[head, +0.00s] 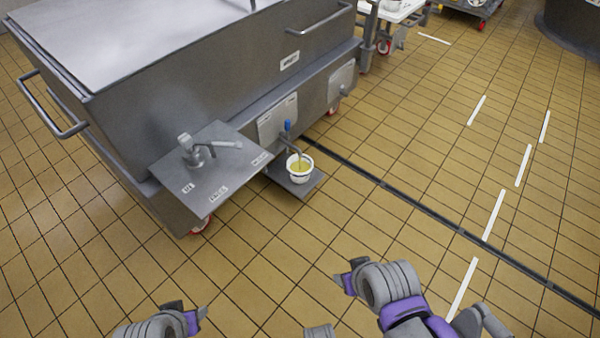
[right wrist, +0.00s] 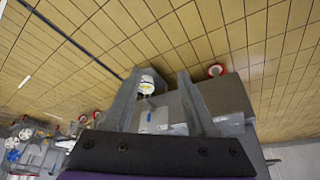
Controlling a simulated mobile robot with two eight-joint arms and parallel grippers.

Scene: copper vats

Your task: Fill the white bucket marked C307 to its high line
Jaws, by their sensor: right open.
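A white bucket (head: 300,168) stands upright on a small low shelf (head: 312,185) at the vat's side, with yellow liquid inside. Its marking and high line are too small to read. A spout with a blue-handled valve (head: 288,126) is just above it; I cannot tell whether liquid is running. The bucket also shows in the right wrist view (right wrist: 148,84), beyond my fingers. My right gripper (head: 346,280) is open and empty, well apart from the bucket; its spread fingers show in the right wrist view (right wrist: 160,78). My left gripper (head: 188,314) is low in the head view, its jaw opening unclear.
The large steel vat (head: 190,95) on red wheels fills the upper left. A side shelf (head: 212,172) with a grey lever fitting (head: 198,150) juts out beside the bucket. A dark floor drain (head: 430,212) crosses the tiles. The tiled floor (head: 275,255) before the bucket is clear.

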